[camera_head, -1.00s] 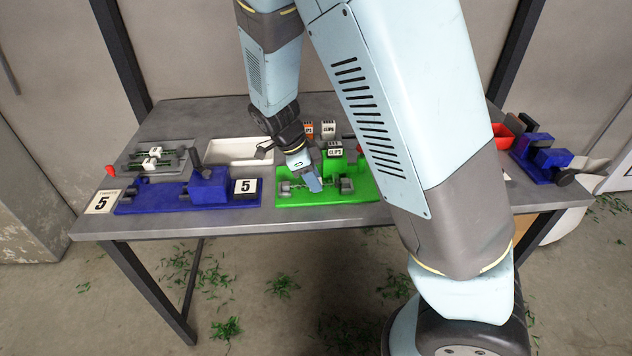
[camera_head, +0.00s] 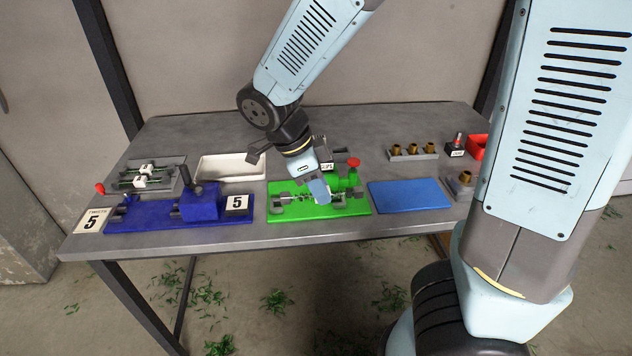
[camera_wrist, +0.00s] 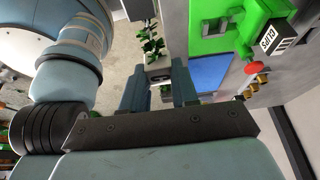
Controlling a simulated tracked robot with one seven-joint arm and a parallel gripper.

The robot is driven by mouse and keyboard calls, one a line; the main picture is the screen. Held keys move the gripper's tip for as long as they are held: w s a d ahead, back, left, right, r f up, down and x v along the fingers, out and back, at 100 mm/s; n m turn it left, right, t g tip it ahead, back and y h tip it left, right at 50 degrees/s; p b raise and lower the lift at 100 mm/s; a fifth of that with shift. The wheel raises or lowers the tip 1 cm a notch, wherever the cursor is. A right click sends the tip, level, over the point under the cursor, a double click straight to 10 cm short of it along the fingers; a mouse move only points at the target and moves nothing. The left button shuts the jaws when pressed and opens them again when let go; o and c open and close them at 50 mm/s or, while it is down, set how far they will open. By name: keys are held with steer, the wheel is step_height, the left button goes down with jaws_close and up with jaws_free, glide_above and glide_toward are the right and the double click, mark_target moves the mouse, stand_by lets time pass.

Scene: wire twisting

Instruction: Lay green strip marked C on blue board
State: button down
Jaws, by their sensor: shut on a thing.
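The flat blue board (camera_head: 410,195) lies bare on the table, to the right of the green fixture board (camera_head: 350,207). It also shows in the wrist view (camera_wrist: 210,72). My gripper (camera_head: 319,192) points down over the front middle of the green fixture. In the wrist view my gripper's fingers (camera_wrist: 159,88) are closed around a small pale piece with leafy green strands, the green strip (camera_wrist: 152,45). No letter C can be read on it. Whether the strip still touches the fixture's grey holders is unclear.
A blue crank fixture (camera_head: 203,205) and a white tray (camera_head: 232,167) stand at the left. Behind the blue board is a grey rack of brass pieces (camera_head: 413,151). A red knob (camera_head: 353,162) rises from the green fixture. A red bin (camera_head: 478,148) is far right.

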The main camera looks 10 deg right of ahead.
steer(key=shift+s+d+r, duration=0.15)
steer(key=shift+s+r, duration=0.7)
steer(key=shift+r, duration=0.3)
steer(key=shift+s+d+r, duration=0.15)
steer(key=shift+s+r, duration=0.7)
steer(key=shift+r, duration=0.3)
steer(key=shift+f, duration=0.1)
